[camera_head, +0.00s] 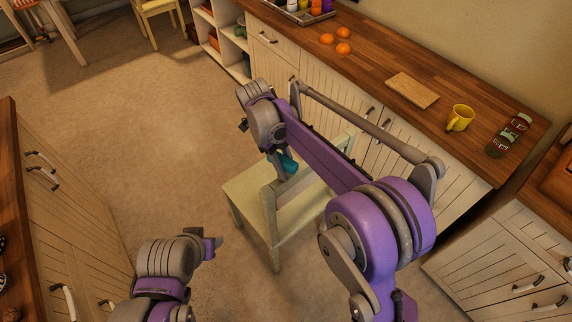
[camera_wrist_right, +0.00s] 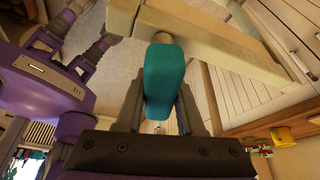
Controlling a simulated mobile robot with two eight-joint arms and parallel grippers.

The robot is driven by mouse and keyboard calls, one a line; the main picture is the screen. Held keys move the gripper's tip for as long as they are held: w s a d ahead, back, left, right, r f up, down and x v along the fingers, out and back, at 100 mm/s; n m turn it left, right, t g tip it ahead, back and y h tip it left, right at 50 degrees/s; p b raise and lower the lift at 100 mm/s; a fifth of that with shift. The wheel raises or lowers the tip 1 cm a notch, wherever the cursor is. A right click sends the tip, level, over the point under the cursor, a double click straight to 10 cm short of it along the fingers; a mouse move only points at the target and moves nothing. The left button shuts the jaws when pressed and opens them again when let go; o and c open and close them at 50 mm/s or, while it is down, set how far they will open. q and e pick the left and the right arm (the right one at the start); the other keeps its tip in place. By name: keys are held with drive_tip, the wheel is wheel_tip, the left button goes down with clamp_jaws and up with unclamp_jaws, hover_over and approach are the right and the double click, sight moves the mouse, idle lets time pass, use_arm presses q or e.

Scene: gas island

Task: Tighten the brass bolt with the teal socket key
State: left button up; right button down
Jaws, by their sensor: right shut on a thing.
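My right gripper (camera_head: 281,166) is shut on the teal socket key (camera_head: 288,163), at the pale chair (camera_head: 247,196) in the head view. In the right wrist view the key's teal body (camera_wrist_right: 164,80) lies between the two fingers, and its grey round end (camera_wrist_right: 162,38) points at a pale wooden bar of the chair (camera_wrist_right: 215,45). I cannot tell whether that end touches the chair. The brass bolt cannot be made out in either view. My left gripper (camera_head: 213,243) is low in the head view, apart from the chair; its finger opening is unclear.
A wooden counter (camera_head: 370,68) with drawers runs behind the chair. On it are several oranges (camera_head: 343,48), a board (camera_head: 412,90), a yellow mug (camera_head: 460,118) and a dark green item (camera_head: 508,138). Another cabinet (camera_head: 70,215) stands at left. Floor (camera_head: 150,140) between is clear.

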drive_tip(key=shift+m, duration=0.3)
drive_tip(key=m+g+y, duration=0.1)
drive_tip(key=m, duration=0.1)
drive_tip(key=shift+s+a+m, duration=0.1)
drive_tip(key=shift+a+m, duration=0.05)
drive_tip(key=shift+m, duration=0.25)
drive_tip(key=shift+c, duration=2.2)
unclamp_jaws()
drive_tip(key=shift+r, duration=0.1)
